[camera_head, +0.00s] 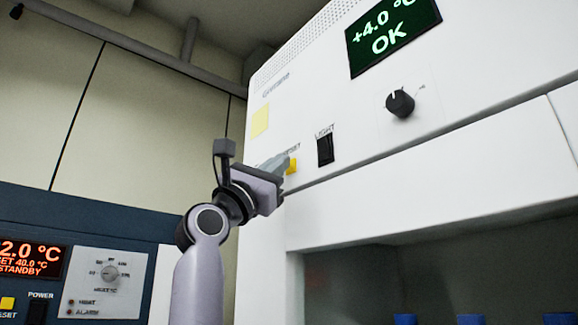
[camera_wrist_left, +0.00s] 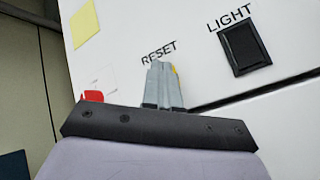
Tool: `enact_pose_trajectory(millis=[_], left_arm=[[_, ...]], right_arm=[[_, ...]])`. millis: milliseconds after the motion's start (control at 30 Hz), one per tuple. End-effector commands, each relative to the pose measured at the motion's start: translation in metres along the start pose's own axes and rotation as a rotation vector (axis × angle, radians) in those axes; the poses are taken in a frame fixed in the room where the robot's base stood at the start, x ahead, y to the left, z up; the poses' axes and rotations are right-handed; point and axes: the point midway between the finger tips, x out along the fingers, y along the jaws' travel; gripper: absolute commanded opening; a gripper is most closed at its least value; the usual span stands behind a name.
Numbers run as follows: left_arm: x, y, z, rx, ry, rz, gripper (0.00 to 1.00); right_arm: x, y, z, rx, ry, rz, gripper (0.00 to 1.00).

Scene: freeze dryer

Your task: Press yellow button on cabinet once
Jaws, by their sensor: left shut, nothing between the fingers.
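The white cabinet (camera_head: 370,195) fills the right side of the head view. Its yellow button (camera_head: 291,166) sits on the upper panel, left of the black LIGHT switch. My left gripper (camera_head: 284,162) is shut and empty, with its fingertips at the yellow button and partly covering it. In the left wrist view the fingers (camera_wrist_left: 158,66) point up at the panel just under the RESET label. Only a sliver of the yellow button (camera_wrist_left: 175,70) shows beside them there. I cannot tell whether the fingertips touch the button. My right gripper is not in view.
The black LIGHT switch (camera_head: 325,150) and a black knob (camera_head: 400,103) are on the cabinet panel, under a green display (camera_head: 394,28). A blank yellow note (camera_head: 260,121) is further left. A dark blue device (camera_head: 90,225) with another yellow button (camera_head: 7,303) stands at left.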

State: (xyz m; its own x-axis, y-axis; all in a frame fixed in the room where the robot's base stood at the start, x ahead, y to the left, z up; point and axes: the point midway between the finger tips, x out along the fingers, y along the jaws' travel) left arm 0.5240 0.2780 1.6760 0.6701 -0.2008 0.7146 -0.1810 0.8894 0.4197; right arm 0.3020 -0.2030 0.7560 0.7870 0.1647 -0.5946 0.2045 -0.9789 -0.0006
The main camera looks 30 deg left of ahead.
Motion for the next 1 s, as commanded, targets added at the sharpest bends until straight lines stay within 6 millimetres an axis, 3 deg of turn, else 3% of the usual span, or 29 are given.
enact_pose_trajectory(millis=[633,1000], left_arm=[[-0.012,0.008,0.007,0.0,0.0,0.0,0.0],[-0.037,0.025,0.025,0.0,-0.002,0.001,0.0]], right_arm=[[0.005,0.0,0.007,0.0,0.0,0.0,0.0],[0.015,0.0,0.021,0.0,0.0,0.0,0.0]])
